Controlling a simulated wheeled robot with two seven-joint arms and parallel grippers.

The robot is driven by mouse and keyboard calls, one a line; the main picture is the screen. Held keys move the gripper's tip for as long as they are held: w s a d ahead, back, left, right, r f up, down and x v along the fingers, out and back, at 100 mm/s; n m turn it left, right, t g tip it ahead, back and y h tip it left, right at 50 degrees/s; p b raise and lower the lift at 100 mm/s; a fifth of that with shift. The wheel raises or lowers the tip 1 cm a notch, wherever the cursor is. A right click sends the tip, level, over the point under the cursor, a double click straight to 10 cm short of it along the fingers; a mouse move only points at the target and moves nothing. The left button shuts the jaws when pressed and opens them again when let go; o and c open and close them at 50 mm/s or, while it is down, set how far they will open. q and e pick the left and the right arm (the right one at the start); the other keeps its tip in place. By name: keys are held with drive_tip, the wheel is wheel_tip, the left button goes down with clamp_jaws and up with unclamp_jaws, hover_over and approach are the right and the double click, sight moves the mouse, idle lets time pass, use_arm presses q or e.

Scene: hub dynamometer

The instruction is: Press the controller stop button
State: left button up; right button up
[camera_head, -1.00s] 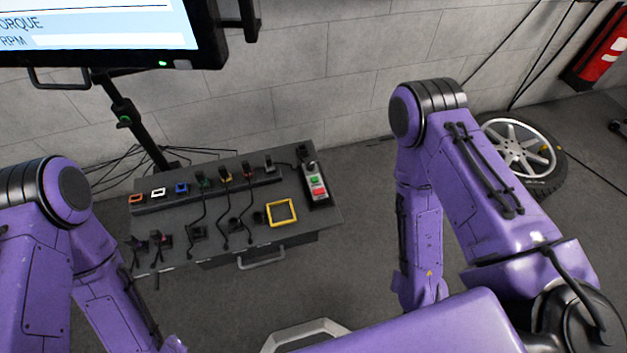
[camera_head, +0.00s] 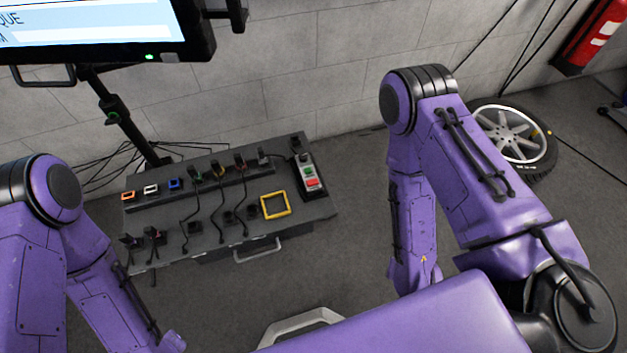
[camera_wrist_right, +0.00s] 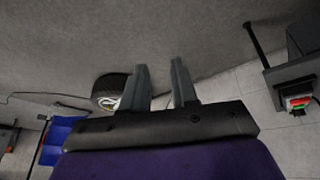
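The controller (camera_head: 308,172) is a small box with a green button and a red stop button (camera_head: 312,182), at the right end of the dark bench panel. It also shows at the right edge of the right wrist view (camera_wrist_right: 297,103), well to the right of my right gripper. My right gripper (camera_wrist_right: 159,72) has its two fingers apart with nothing between them, over bare floor. Neither gripper shows in the head view; only my purple arm links do, with the right arm to the right of the bench and the left arm to its left.
The bench panel (camera_head: 165,222) holds a row of coloured sockets, cables and a yellow square frame (camera_head: 275,204). A monitor (camera_head: 100,35) stands at the upper left. A wheel (camera_head: 515,138) and a fire extinguisher (camera_head: 592,38) are at the right. Floor between bench and right arm is clear.

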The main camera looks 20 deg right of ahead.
clamp_jaws()
idle(1.5)
